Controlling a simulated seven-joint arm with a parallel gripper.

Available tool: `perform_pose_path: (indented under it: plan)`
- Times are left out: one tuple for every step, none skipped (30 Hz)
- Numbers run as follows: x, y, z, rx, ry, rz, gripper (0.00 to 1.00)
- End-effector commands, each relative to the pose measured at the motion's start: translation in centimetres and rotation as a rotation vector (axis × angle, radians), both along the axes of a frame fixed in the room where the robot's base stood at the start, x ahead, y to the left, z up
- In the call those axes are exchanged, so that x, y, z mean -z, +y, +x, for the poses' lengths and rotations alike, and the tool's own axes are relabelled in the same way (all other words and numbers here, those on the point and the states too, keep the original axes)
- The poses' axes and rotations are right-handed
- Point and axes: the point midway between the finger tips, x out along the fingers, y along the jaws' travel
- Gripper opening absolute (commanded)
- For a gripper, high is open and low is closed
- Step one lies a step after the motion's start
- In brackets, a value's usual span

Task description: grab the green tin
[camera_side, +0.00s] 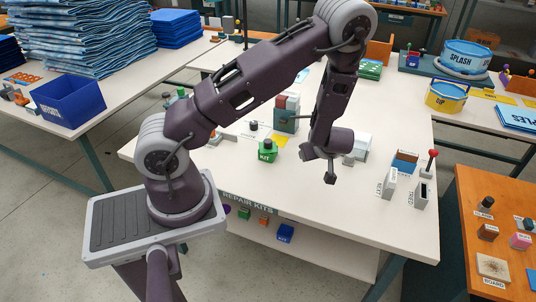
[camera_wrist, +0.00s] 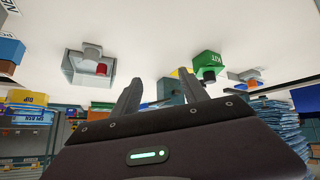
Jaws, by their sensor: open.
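The green tin (camera_side: 267,152) is a small green box marked KIT with a dark knob-like top. It stands upright on the white table, to the left of my gripper (camera_side: 318,166) in the side view. In the wrist view the tin (camera_wrist: 208,59) appears upside down, right of and beyond the fingers. My gripper (camera_wrist: 161,90) is open, with its two fingers apart and nothing between them. It hangs above the table, clear of the tin.
A teal-grey block (camera_side: 286,114) stands behind the tin, near a yellow sheet (camera_side: 252,138). A grey box-like fixture (camera_wrist: 90,68) with a dark red part is left of the fingers in the wrist view. The table's front area (camera_side: 300,205) is clear.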

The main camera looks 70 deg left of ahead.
Motion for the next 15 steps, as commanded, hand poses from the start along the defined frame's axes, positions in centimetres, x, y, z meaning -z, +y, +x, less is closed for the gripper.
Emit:
perform_pose_path:
  plan:
    - [1.9,2.5,-2.2,-0.059,0.038,0.117,0.52]
    - [2.4,3.9,-3.3,-0.091,0.049,0.190,0.52]
    - [2.8,5.5,-4.7,-0.123,0.063,0.278,0.52]
    - [2.9,6.4,-5.7,-0.140,0.073,0.337,0.52]
    - [2.9,7.2,-6.5,-0.154,0.078,0.387,0.52]
    - [2.9,7.9,-7.2,-0.164,0.085,0.441,0.52]
    - [2.8,8.3,-7.7,-0.170,0.089,0.471,0.52]
    - [2.8,8.6,-8.0,-0.174,0.092,0.492,0.52]
    - [2.7,9.1,-8.2,-0.178,0.092,0.511,0.52]
    - [2.8,9.4,-8.3,-0.180,0.094,0.518,0.52]
    - [2.9,9.8,-8.4,-0.182,0.093,0.520,0.52]
    - [3.0,10.3,-8.4,-0.182,0.093,0.518,0.52]
    - [3.2,10.7,-8.4,-0.183,0.094,0.518,0.52]
    - [3.4,11.2,-8.4,-0.182,0.094,0.518,0.52]
    - [3.6,11.8,-8.4,-0.182,0.094,0.518,0.52]
